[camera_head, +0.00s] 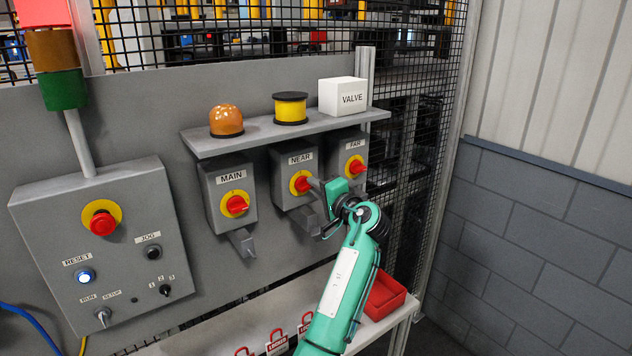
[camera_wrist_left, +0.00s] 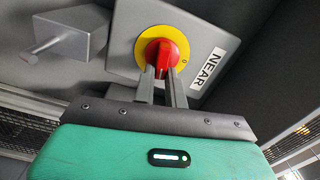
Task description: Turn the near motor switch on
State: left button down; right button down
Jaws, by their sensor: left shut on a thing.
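The NEAR switch is a grey box (camera_head: 281,163) with a red knob (camera_head: 299,185) on a yellow disc, under the shelf between MAIN and FAR. My left gripper (camera_head: 313,184) reaches it from the right front. In the left wrist view the fingers (camera_wrist_left: 161,72) are shut on the red knob (camera_wrist_left: 160,48) of the NEAR switch. A "0" mark shows on the yellow disc (camera_wrist_left: 181,45) beside the knob. The fingers hide part of the knob, and I cannot tell its exact angle. My right gripper is not in view.
The MAIN switch (camera_head: 235,204) is to the left and the FAR switch (camera_head: 355,167) to the right. The shelf (camera_head: 261,133) above holds an orange lamp, a yellow spool and a VALVE box. A red tray (camera_head: 384,297) and red lockout tags sit below.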

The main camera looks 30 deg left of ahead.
pick_arm(q)
jog(key=shift+f+m+p, duration=0.1)
jog(key=shift+m+p, duration=0.45)
jog(key=shift+m, duration=0.45)
jog(key=c, duration=1.4)
grip_release()
jog(key=shift+c, duration=0.2)
jog(key=shift+f, duration=0.1)
jog(key=b+v, duration=0.6)
jog(key=v, duration=0.7)
jog(key=shift+d, duration=0.35)
jog(key=shift+s+f, duration=0.1)
jog(key=shift+s, duration=0.05)
